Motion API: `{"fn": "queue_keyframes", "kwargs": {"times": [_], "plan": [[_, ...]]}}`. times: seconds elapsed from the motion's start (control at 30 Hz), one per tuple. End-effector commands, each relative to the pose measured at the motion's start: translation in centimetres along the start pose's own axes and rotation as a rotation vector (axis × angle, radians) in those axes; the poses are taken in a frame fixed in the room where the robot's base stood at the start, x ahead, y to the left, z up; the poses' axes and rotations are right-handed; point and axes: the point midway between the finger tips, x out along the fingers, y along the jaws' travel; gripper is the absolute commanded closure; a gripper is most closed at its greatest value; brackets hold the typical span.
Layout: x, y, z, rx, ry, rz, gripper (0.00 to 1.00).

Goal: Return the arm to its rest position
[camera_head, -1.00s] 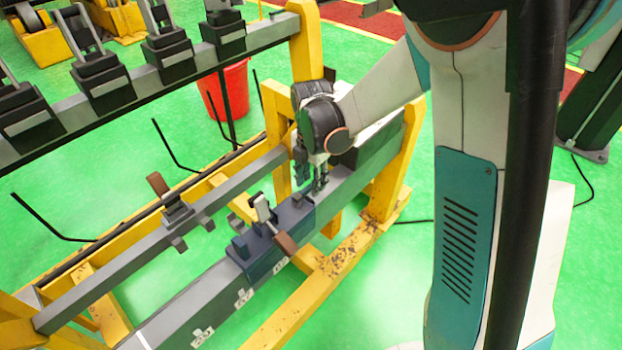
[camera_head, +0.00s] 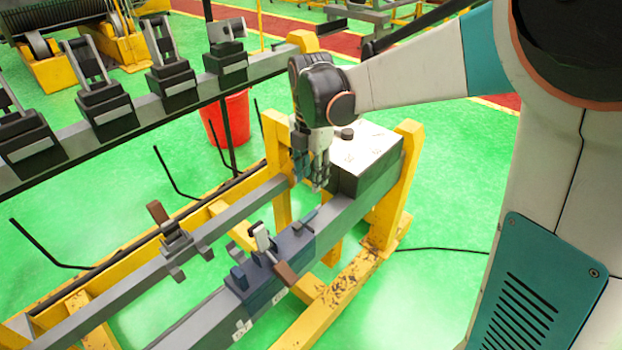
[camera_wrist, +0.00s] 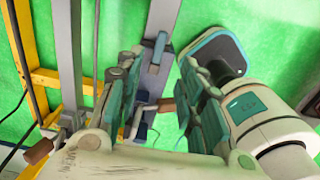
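My gripper (camera_head: 320,178) points down above the grey beam at the right part of the yellow frame, just left of the white-topped box. My arm reaches in from the right. In the wrist view, the two padded fingers of my gripper (camera_wrist: 158,105) stand apart with nothing held between them. Below the gap show the dark clamp block (camera_wrist: 160,52) and its brown handle (camera_wrist: 167,104). In the head view, the dark blue clamp block (camera_head: 262,268) sits on the beam, in front of and apart from my gripper, with a brown handle (camera_head: 285,273).
The yellow frame (camera_head: 385,217) carries two grey beams. The white-topped box (camera_head: 368,155) stands close right of my gripper. A rack bar with several black clamps (camera_head: 172,83) crosses at upper left. A red bucket (camera_head: 236,117) stands behind.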

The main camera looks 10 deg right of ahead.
Motion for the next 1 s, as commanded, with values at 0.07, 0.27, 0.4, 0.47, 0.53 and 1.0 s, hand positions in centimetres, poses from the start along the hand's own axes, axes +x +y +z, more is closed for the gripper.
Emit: {"fn": "queue_keyframes", "kwargs": {"times": [0.07,0.27,0.4,0.47,0.53,1.0], "plan": [[0.0,0.0,0.0,0.000,0.000,0.000,0.65],[0.0,0.0,0.0,0.000,0.000,0.000,0.65],[-0.2,-0.2,-0.1,0.020,-0.003,0.005,0.65],[-0.6,-0.7,-0.2,0.060,-0.008,0.015,0.65],[-1.4,-1.5,-0.4,0.141,-0.018,0.037,0.65],[-6.4,-10.6,-3.4,1.067,-0.008,0.323,0.65]]}}
